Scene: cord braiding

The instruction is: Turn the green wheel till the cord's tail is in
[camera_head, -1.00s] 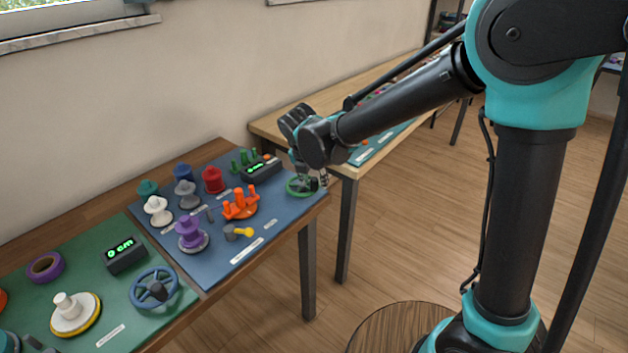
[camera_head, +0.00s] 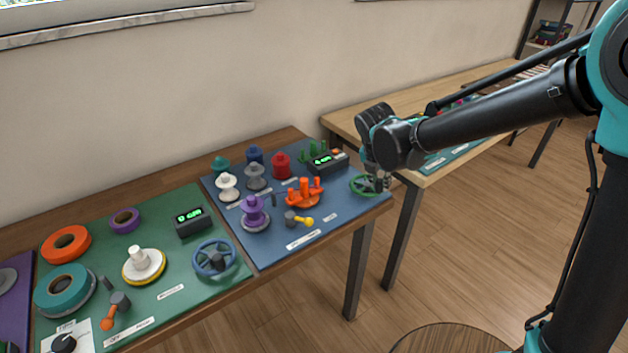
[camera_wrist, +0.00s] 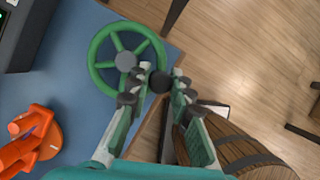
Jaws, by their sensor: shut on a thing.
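The green wheel (camera_head: 355,188) lies at the right front corner of the blue mat, beside the table edge. My gripper (camera_head: 378,181) is over the wheel's right side. In the wrist view the wheel (camera_wrist: 97,47) shows its spokes and a grey hub, and my gripper (camera_wrist: 162,82) has its fingers on either side of a dark knob (camera_wrist: 159,81) at the rim. The fingers are closed on this knob. A display box (camera_head: 329,164) with green digits stands behind and left of the wheel. I cannot make out the cord or its tail.
An orange braiding piece with pegs (camera_head: 304,196) and a yellow-tipped lever (camera_head: 303,221) are left of the wheel. Several coloured spools, including a red one (camera_head: 281,164), stand farther left. A second table (camera_head: 345,125) is behind and right, across a gap.

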